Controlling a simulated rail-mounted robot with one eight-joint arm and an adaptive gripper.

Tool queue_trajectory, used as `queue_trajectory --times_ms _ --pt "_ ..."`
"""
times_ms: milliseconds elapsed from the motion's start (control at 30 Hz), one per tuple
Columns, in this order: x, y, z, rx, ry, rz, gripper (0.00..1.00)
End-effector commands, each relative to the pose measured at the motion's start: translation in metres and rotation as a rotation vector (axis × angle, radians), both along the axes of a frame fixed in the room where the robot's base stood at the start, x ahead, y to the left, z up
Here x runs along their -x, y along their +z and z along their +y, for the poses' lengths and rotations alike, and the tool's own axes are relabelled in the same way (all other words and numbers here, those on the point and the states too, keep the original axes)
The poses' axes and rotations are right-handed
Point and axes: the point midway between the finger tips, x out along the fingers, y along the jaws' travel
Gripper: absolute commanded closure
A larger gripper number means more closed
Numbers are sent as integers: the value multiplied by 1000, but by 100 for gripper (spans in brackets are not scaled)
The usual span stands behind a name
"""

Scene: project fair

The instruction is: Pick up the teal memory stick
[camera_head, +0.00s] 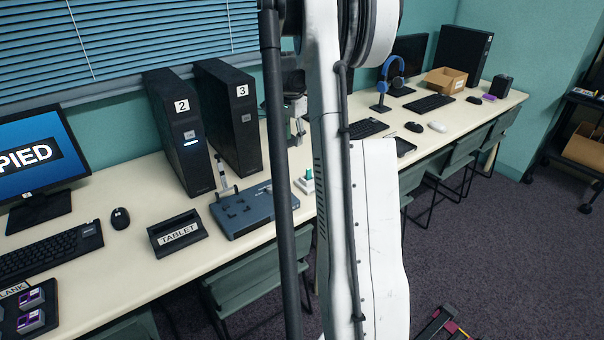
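A small teal piece (309,174), which looks like the teal memory stick, stands upright in a small white block on the long table. My white arm link covers part of the block's right side. What looks like my gripper (297,138) shows between the black tube and the white link, above and slightly left of the teal piece. It seems apart from it. Most of it is hidden, and its fingers are too small and covered to tell open from shut.
A blue-grey dock (255,210) holds an upright silver stick (225,178). Chairs line the table's front.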

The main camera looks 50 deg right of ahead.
Motion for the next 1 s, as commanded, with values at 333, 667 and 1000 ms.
queue_trajectory --times_ms 333,667,1000 --pt "23 -38 -59 -42 -166 34 67" --pt "23 -91 -60 -42 -167 34 67" --pt "23 -122 -59 -42 -166 34 67"
